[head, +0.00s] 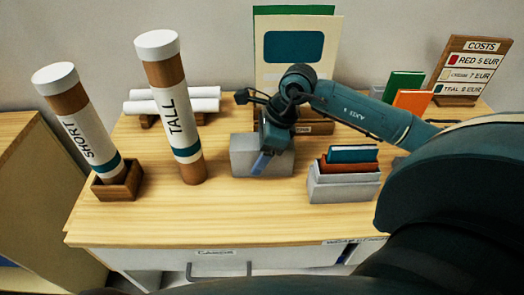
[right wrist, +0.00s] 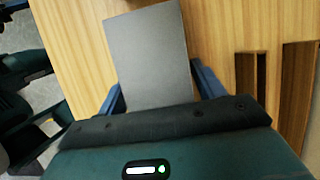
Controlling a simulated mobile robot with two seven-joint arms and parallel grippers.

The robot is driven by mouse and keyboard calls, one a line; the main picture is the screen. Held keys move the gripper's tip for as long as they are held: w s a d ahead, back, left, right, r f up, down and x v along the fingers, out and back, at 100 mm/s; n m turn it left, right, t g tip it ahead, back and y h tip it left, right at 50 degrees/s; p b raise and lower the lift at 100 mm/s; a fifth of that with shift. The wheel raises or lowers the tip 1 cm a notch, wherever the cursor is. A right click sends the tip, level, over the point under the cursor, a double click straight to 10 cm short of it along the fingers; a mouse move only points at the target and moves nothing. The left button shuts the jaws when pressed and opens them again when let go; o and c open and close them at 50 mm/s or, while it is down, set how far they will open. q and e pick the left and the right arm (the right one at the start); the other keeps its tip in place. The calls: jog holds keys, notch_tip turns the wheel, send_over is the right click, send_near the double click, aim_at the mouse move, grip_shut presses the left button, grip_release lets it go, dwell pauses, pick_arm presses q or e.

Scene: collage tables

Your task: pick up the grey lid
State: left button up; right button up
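The grey lid (right wrist: 152,55) shows in the right wrist view as a flat, plain grey rectangle between my right gripper's fingers. In the head view a grey box (head: 242,158) stands in the middle of the table, and I cannot make out a seam between lid and box. My right gripper (head: 266,158) is over the box, with one blue finger in front of its near face. In the right wrist view the right gripper (right wrist: 160,90) is open, one finger on each side of the grey surface. Contact cannot be told. My left gripper is out of view.
Two tubes, SHORT (head: 80,125) in a wooden holder (head: 118,183) and TALL (head: 174,108), stand to the left. A grey bin of cards (head: 342,187) stands to the right. A costs sign (head: 470,68) is at the back right. The table front (head: 220,225) is clear.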

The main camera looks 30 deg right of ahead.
jog(key=c, duration=0.8)
